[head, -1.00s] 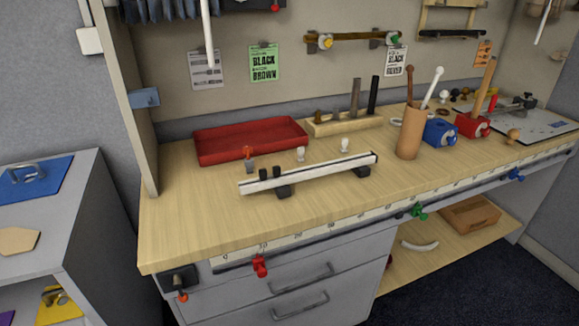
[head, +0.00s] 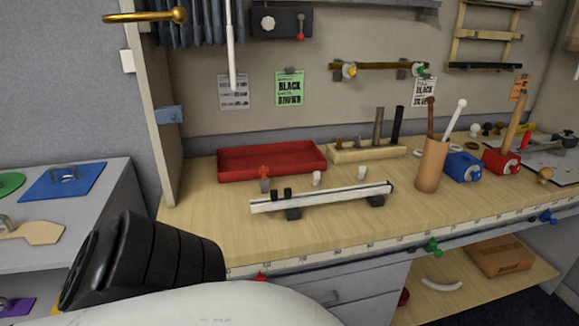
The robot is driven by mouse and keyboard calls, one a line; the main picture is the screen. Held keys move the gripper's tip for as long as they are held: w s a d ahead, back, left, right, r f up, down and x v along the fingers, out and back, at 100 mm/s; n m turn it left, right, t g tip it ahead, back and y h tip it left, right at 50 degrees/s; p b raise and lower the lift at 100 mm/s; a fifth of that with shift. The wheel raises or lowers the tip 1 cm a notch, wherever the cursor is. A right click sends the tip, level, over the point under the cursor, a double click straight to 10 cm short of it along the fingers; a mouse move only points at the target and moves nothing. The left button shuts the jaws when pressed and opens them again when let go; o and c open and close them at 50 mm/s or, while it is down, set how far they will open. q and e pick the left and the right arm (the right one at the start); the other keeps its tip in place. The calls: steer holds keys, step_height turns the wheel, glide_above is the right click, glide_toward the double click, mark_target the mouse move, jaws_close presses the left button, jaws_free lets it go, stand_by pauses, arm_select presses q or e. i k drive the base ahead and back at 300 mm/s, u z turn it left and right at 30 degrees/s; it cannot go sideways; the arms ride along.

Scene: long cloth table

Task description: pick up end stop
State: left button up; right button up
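A long pale rail (head: 335,196) lies on two dark feet near the middle of the wooden bench. Two small black blocks (head: 281,194) sit on its left part, and a dark cap (head: 390,187) is at its right end. Behind the rail stand a small red-topped grey piece (head: 264,178), a white-topped peg (head: 317,178) and a second white-topped peg (head: 362,172). I cannot tell for certain which of these small parts is the end stop. A white and black part of my arm fills the lower left. Neither of my grippers is in view.
A red tray (head: 270,173) and a wooden block holder (head: 368,151) stand behind the rail. A wooden cup (head: 431,168) with sticks, a blue vise-like block (head: 463,167) and a red one (head: 501,162) stand to the right. Bare bench (head: 205,215) lies left of the rail.

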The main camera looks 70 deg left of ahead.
mark_target(263, 183)
steer(key=i, duration=1)
steer(key=u, duration=2.25)
